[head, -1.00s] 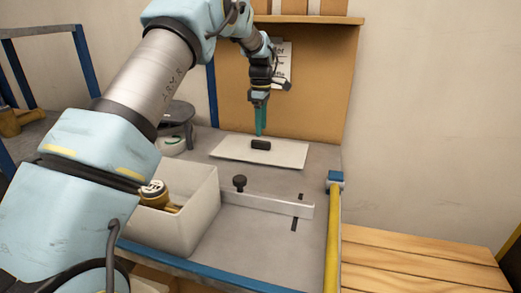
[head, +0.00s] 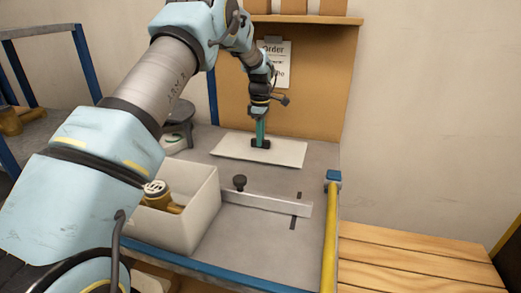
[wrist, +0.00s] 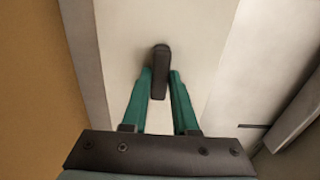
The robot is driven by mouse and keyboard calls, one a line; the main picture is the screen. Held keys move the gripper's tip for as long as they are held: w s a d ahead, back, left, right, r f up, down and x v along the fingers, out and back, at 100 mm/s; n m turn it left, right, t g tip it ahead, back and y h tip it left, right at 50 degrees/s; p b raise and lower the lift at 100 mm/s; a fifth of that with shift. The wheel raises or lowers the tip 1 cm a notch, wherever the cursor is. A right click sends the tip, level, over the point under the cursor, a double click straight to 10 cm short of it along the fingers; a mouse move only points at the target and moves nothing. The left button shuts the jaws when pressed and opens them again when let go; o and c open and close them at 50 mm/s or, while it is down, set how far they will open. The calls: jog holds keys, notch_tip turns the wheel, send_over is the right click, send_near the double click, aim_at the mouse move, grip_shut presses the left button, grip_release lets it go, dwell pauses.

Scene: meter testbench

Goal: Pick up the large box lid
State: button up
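The large box lid (head: 225,146) is a flat off-white panel with a dark bar handle on top. It lies flat on the grey bench, towards the back board. My gripper (head: 260,143) points straight down at the handle, its teal fingers at handle height. In the wrist view, the fingertips (wrist: 161,72) stand on either side of the dark handle (wrist: 160,62), very close to it. I cannot tell whether they press on it. The lid (wrist: 205,45) fills the middle of that view.
An open off-white box (head: 190,225) holding a yellow-brown meter part (head: 160,195) stands at the bench's front left. A pale bar (head: 265,204) with a black knob (head: 239,182) lies in front of the lid. The back board (head: 310,110) rises close behind. A yellow rail (head: 331,240) runs along the right.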

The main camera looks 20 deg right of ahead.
grip_shut()
dwell(0.8)
